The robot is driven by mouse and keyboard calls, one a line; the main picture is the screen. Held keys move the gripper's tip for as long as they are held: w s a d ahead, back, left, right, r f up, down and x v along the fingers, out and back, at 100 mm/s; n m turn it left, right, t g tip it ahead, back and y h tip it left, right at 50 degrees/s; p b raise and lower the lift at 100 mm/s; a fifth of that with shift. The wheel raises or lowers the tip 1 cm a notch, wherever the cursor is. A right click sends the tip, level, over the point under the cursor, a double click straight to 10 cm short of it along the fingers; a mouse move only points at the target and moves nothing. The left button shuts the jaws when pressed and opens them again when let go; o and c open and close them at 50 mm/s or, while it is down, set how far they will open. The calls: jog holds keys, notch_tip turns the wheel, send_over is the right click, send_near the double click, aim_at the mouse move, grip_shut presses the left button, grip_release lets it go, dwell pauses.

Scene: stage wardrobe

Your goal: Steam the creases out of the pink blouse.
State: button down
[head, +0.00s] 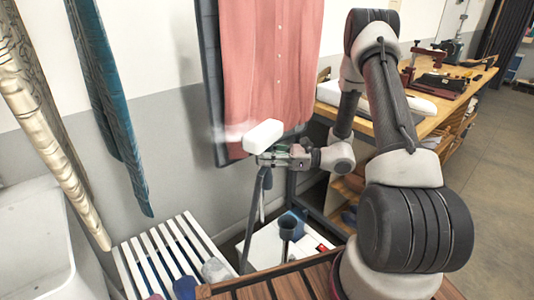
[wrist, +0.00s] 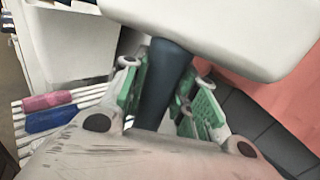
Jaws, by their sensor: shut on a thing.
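The pink blouse (head: 265,60) hangs in front of a dark board (head: 208,80) against the wall, its row of buttons facing me. My gripper (head: 283,156) is shut on the dark handle of a white steamer head (head: 263,136), near the blouse's lower left part. A white wisp of steam shows left of the head. In the wrist view, the green-padded fingers (wrist: 160,95) hold the handle (wrist: 163,85), and the white head (wrist: 225,30) hides part of the blouse (wrist: 290,100). A hose (head: 251,215) runs down from the handle. I cannot tell whether the head touches the cloth.
A white basin (head: 35,245) is at the left. Teal (head: 110,100) and cream (head: 40,110) fabrics hang there. A wooden workbench (head: 400,120) with tools stands at the right.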

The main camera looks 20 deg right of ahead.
jog(key=shift+f, duration=2.5)
jog(key=shift+s+d, duration=0.4)
jog(key=shift+s, duration=0.5)
jog(key=shift+s+d, duration=0.35)
jog(key=shift+s, duration=0.6)
jog(key=shift+s+d, duration=0.4)
jog(key=shift+s, duration=0.5)
